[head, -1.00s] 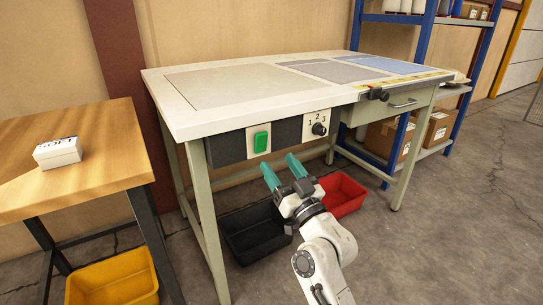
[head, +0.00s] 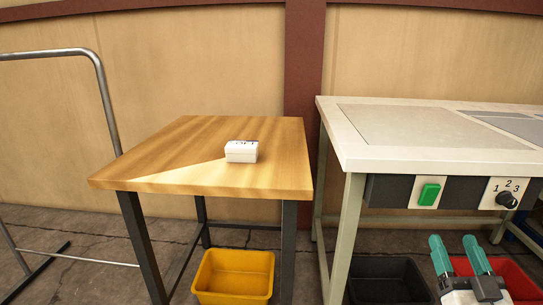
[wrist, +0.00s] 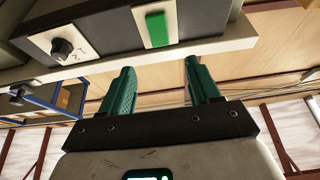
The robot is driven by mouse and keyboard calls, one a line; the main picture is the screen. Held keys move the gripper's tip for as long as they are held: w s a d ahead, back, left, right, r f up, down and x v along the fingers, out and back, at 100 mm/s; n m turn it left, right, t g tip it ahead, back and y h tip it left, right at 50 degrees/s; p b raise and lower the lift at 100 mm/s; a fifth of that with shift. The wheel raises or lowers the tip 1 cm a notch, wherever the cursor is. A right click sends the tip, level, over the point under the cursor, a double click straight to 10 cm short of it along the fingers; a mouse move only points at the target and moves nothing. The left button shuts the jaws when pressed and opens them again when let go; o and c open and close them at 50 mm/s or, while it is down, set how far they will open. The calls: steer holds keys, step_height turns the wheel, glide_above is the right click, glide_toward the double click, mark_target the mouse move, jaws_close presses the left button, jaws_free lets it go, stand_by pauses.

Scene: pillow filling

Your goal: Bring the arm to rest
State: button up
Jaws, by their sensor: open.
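My gripper (head: 458,257) is at the lower right of the head view, in front of the white workbench (head: 440,158) and below its control panel. Its two green fingers are apart, with nothing between them. In the wrist view my gripper (wrist: 158,85) also shows open and empty. The panel's green button (wrist: 157,29) and dial (wrist: 62,48) appear beyond the fingers there, apart from them. The green button (head: 429,194) and the numbered dial (head: 506,200) also show in the head view. Most of my arm is outside the head view.
A wooden table (head: 150,165) with a small white box (head: 241,151) stands left of the workbench. A yellow bin (head: 235,276), a black bin (head: 385,282) and a red bin (head: 510,275) sit on the floor. A metal rail frame (head: 98,75) stands at far left.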

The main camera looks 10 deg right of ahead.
steer(key=s+a+f+n+g+y, duration=0.2)
steer(key=s+a+f+g+y, duration=0.25)
steer(key=f, duration=0.65)
steer(key=s+a+f+n+g+y, duration=0.1)
steer(key=a+f+n+g+y, duration=0.15)
steer(key=a+f+g, duration=0.65)
steer(key=s+a+f+m+g+h, duration=0.1)
steer(key=s+f+g, duration=0.4)
steer(key=s, duration=0.5)
steer(key=s+f+m+g, duration=0.1)
steer(key=s+f+g, duration=0.2)
steer(key=s+f, duration=0.5)
step_height(320, 180, up, 37)
steer(key=s+p, duration=0.1)
steer(key=p, duration=3.3)
steer(key=shift+s+f+t+p, duration=0.2)
steer(key=shift+t+p, duration=0.15)
